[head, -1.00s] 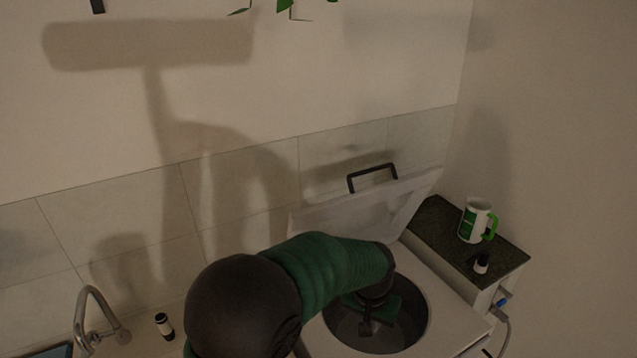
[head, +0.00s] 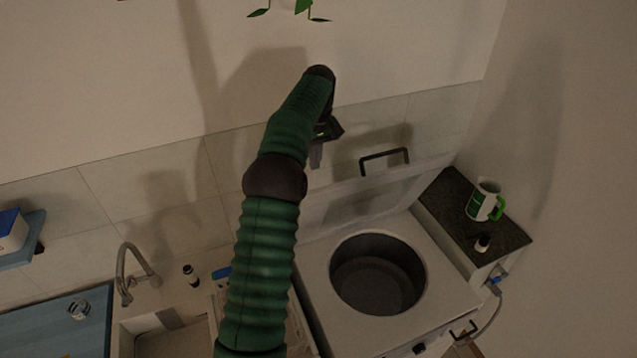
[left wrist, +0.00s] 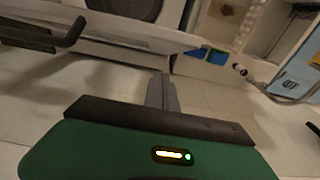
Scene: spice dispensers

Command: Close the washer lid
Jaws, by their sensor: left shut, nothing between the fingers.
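The washer (head: 336,312) is a white top-loader with its round drum opening (head: 378,274) uncovered. Its lid (head: 345,204) stands raised against the tiled wall, with a dark handle (head: 384,158) on its upper edge. My left gripper (head: 316,157) is shut and empty, up near the wall, left of the handle and apart from it. In the left wrist view the gripper's fingers (left wrist: 161,92) are together, with the handle (left wrist: 45,38) at upper left and the lid edge (left wrist: 150,30) beyond. My right gripper is not in view.
A dark counter (head: 455,208) right of the washer holds a white and green mug (head: 482,201) and a small bottle (head: 482,244). To the left are a faucet (head: 128,270), a sink and a small dark bottle (head: 190,275). The wall is close behind the lid.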

